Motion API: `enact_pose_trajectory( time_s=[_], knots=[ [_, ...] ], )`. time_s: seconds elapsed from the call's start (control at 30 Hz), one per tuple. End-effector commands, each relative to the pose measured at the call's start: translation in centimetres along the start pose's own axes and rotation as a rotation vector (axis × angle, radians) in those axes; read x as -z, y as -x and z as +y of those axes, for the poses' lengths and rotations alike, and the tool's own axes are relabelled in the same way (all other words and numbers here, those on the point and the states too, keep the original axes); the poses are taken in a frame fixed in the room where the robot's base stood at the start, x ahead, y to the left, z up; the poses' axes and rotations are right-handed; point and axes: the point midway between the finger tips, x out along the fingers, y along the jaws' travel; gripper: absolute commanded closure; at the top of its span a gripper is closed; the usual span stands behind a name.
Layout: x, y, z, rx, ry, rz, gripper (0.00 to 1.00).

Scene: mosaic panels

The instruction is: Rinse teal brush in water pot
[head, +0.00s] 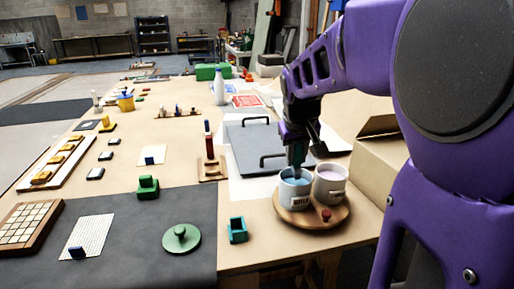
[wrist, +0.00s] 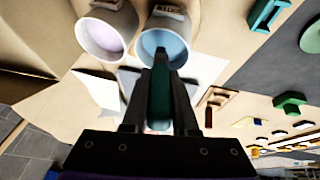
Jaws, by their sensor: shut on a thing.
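The water pot (head: 294,196) is a white pot labelled "WATER" with blue liquid inside, standing on a round wooden board (head: 316,217). It also shows in the wrist view (wrist: 166,40). My gripper (head: 297,150) is above this pot, pointing down. It is shut on the teal brush (wrist: 159,95), whose handle lies between the fingers in the wrist view. The brush's lower end (head: 296,172) reaches into the mouth of the pot; how deep its tip goes I cannot tell.
A second white pot (head: 330,184) with pinkish liquid stands right beside the water pot. A small teal open box (head: 237,229) stands to the left, near a green round lid-like piece (head: 181,237). A grey panel with black handles (head: 256,146) lies behind. A cardboard box (head: 378,155) is to the right.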

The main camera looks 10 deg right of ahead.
Motion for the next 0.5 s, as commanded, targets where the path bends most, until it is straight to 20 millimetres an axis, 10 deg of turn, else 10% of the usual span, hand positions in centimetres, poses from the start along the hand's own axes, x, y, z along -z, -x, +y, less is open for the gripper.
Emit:
enact_pose_trajectory(
  time_s=[0.5],
  knots=[
    [1.9, 4.1, 0.8, 0.000, 0.001, 0.002, 1.00]
  ],
)
